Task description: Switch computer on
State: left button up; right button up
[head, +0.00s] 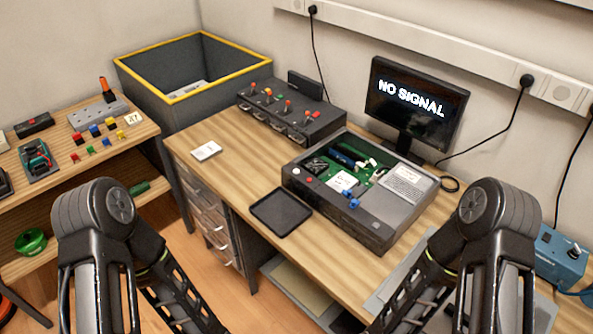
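The computer (345,222) lies flat on the wooden desk with its top open. A green circuit board (378,178), a dark fan (317,166), blue connectors (350,198) and a grey box with a label (396,199) show inside. Its front face has a small red button (309,180) and a lighter round one beside it. The monitor (415,105) behind it is lit and reads "NO SIGNAL". Both my arms show at the bottom, left and right, in front of the desk. Their grippers are below the picture's edge.
A black tray (281,213) lies empty left of the computer, with a small white card (206,151) farther left. A dark box with coloured switches (290,112) stands behind. A yellow-rimmed bin (150,95) and a side bench (66,165) with parts are at left. A blue device (560,256) is at right.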

pick_arm(q)
grip_shut()
dwell(0.6)
